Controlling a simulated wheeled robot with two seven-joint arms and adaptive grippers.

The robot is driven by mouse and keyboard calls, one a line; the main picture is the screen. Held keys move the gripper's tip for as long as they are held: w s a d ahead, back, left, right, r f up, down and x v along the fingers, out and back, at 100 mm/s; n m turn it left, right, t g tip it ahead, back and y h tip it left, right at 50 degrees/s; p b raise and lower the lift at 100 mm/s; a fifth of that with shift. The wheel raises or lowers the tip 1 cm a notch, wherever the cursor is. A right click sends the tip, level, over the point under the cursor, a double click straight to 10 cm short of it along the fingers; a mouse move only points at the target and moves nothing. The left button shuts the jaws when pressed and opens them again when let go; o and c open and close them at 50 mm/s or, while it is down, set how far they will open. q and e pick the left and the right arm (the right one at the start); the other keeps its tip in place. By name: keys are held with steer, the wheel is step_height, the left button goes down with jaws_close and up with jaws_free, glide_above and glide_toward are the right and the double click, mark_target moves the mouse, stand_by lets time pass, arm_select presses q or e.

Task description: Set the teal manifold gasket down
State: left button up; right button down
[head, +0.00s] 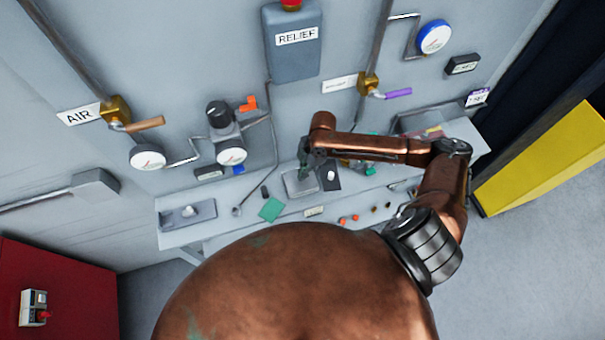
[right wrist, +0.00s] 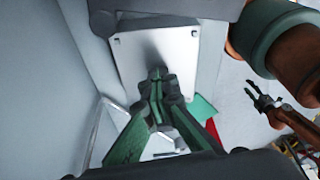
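A flat teal square, which looks like the manifold gasket (head: 270,209), lies on the bench. A teal flat piece (right wrist: 201,108) also shows beside my fingers in the right wrist view; it seems to be the same one. My right gripper (head: 304,172) points down over a light grey plate (head: 296,189) on the bench. In the right wrist view its green fingertips (right wrist: 157,74) are together, with nothing visible between them, in front of the plate with corner holes (right wrist: 125,55). My left gripper (right wrist: 261,99) shows at the right of that view with its fingers apart; it is not in the head view.
A dark plate with a white knob (head: 330,177) stands right of the grey plate. Small orange and dark parts (head: 343,221) lie near the front edge. The wall behind carries gauges, valves and the RELIEF box (head: 292,55).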

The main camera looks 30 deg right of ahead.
steer(key=c, duration=2.7)
jaws_free()
steer(key=shift+s+f, duration=0.2)
steer(key=shift+f, duration=0.25)
steer(key=shift+c, duration=0.2)
steer(key=o, duration=0.7)
steer(key=shift+s+f, duration=0.1)
steer(key=shift+f, duration=0.1)
steer(key=shift+c, duration=0.2)
steer(key=o, duration=1.1)
steer(key=shift+w+r, duration=0.15)
steer(key=shift+w, duration=0.1)
steer(key=b+v, duration=0.1)
steer(key=v, duration=1.2)
steer(key=shift+a+r, duration=0.1)
steer(key=shift+r, duration=0.1)
